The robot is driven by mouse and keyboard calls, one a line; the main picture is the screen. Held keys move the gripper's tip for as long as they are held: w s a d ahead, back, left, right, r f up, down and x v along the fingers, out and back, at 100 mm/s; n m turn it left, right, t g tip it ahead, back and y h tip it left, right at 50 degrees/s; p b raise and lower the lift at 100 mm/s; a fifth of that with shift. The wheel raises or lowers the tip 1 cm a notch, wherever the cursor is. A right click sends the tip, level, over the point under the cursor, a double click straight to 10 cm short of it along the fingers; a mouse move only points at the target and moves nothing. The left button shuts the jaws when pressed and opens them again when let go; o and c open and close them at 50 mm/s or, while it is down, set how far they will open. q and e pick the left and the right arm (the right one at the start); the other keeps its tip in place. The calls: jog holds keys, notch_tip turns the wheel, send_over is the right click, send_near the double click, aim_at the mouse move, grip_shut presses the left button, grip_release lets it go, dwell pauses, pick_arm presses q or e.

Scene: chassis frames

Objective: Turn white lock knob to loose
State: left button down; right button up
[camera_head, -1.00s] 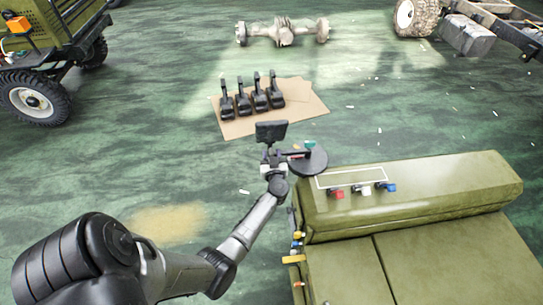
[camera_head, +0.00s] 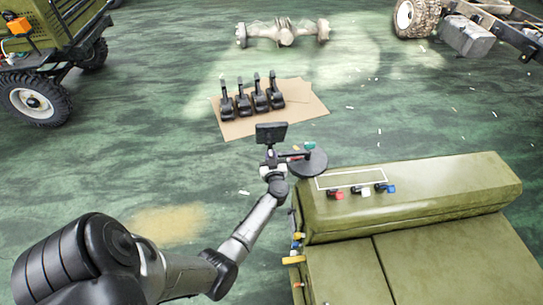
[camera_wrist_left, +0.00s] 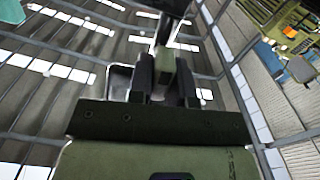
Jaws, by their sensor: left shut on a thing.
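A white knob (camera_head: 365,192) sits on the front slope of the olive-green casing, between a red knob (camera_head: 336,194) and a blue knob (camera_head: 389,188). My left gripper (camera_head: 294,158) is left of and beyond this row, apart from the white knob, at a dark round disc (camera_head: 310,164). In the left wrist view, its two dark fingers (camera_wrist_left: 165,80) stand on either side of a grey-green post (camera_wrist_left: 166,62) and are shut on it. I cannot tell what part the post belongs to. My right gripper is not in view.
The casing (camera_head: 450,180) fills the lower right. More coloured fittings (camera_head: 296,248) stick out on its left side. Several black pedal-like parts (camera_head: 252,100) stand on cardboard (camera_head: 300,110) on the floor beyond. A vehicle wheel (camera_head: 38,100) is at upper left. The green floor between is mostly clear.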

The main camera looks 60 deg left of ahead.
pick_arm(q)
jog(key=n, duration=0.3)
jog(key=shift+n+p, duration=0.3)
jog(key=shift+p, duration=0.1)
jog(key=n, duration=0.3)
jog(key=shift+s+n, duration=0.1)
jog(key=shift+n, duration=0.2)
jog(key=n, duration=0.2)
jog(key=shift+f+n, duration=0.15)
jog(key=shift+n, duration=0.15)
jog(key=n+b, duration=0.1)
jog(key=n, duration=0.2)
jog(key=shift+a+n, duration=0.1)
jog(key=shift+n, duration=0.2)
jog(key=shift+s+f+n+b, duration=0.1)
jog(key=shift+n+b, duration=0.55)
jog(key=shift+n, duration=0.85)
jog(key=c, duration=1.1)
grip_release()
